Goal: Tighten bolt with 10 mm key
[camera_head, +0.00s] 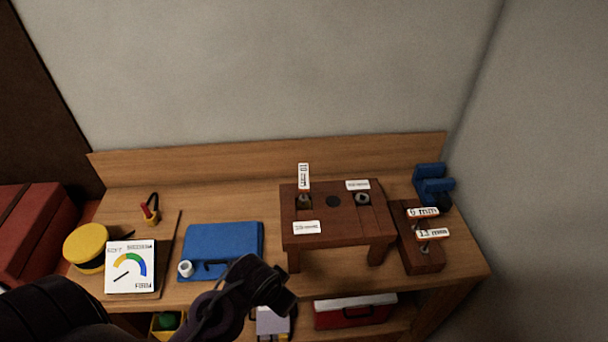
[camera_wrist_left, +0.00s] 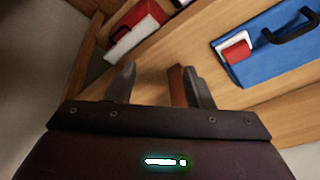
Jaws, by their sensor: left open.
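A tag reading 10 mm (camera_head: 304,176) stands upright above the left slot of a reddish-brown wooden stand (camera_head: 340,229). A small brassy piece (camera_head: 304,201) sits below it; I cannot tell key from bolt there. A metal bolt or nut (camera_head: 362,198) sits in the stand's right slot. Two other keys, tagged 9 mm (camera_head: 423,212) and 13 mm (camera_head: 433,233), stand in a dark wooden block to the right. My left gripper (camera_head: 284,288) is open and empty, in front of the bench, left of and nearer than the stand. Its separated fingers show in the left wrist view (camera_wrist_left: 160,85). My right gripper is out of view.
A blue case (camera_head: 222,248) lies left of the stand. A gauge card (camera_head: 131,267), a yellow round container (camera_head: 86,245) and a red-handled tool (camera_head: 150,211) are farther left. A blue vise-like object (camera_head: 432,183) is at back right. A red-and-white box (camera_head: 354,311) is on the lower shelf.

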